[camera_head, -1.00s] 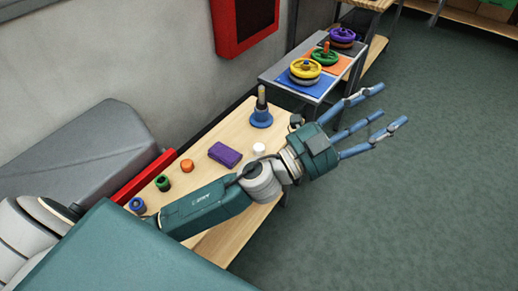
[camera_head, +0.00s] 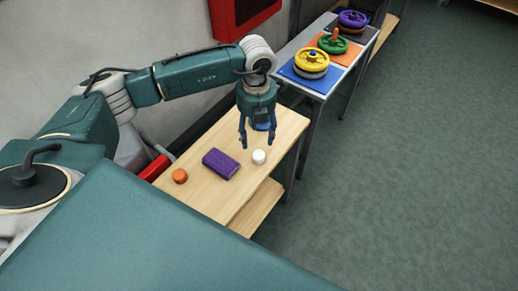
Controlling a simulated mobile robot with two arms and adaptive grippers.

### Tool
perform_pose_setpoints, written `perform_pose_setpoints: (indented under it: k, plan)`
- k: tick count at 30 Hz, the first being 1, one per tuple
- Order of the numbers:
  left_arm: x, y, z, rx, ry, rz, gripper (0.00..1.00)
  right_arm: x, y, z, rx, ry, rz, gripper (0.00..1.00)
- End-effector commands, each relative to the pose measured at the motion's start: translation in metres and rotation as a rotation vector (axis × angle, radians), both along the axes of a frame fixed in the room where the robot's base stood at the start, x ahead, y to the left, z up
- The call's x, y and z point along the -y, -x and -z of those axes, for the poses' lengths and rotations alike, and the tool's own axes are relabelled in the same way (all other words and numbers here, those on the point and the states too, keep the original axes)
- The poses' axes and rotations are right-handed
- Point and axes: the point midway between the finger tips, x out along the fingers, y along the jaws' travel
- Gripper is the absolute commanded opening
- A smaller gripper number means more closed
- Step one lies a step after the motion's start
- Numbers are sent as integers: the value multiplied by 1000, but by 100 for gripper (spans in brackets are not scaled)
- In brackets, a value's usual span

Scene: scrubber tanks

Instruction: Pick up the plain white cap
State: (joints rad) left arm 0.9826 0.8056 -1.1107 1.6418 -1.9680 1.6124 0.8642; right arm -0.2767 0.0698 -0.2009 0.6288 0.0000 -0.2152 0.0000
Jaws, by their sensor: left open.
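The plain white cap (camera_head: 259,157) stands on the wooden table (camera_head: 209,192), near its right edge. My left gripper (camera_head: 258,142) is open and points down just above and beyond the cap. Its fingers are spread and hold nothing. A blue object (camera_head: 262,124) on the table is partly hidden behind the fingers. My right gripper does not show.
A purple block (camera_head: 221,164) and an orange cap (camera_head: 180,176) lie left of the white cap. A grey table (camera_head: 317,84) at the back bears yellow, green and purple wheel-like things on coloured mats. The floor to the right is clear.

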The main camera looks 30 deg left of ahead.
Motion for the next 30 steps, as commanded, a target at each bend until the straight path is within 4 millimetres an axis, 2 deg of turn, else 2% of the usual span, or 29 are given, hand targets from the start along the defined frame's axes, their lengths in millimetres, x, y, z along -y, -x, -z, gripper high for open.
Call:
perform_pose_setpoints:
  k: [4, 8, 11, 14, 20, 24, 30]
  plan:
    - [1, 2, 25, -5, 2, 1, 55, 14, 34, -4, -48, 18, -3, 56]
    - [2, 1, 41, -4, 3, 3, 55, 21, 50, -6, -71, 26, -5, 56]
    - [3, 1, 47, -2, 4, 4, 55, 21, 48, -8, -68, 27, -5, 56]
    - [3, 1, 56, -3, 4, 3, 55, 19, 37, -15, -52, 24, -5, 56]
    - [6, 0, 86, -3, 5, 3, 55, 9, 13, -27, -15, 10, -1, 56]
    - [6, -1, 97, -1, 5, 4, 55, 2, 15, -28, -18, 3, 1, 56]
    - [6, -1, 99, 0, 5, 5, 55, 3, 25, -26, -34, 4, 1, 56]
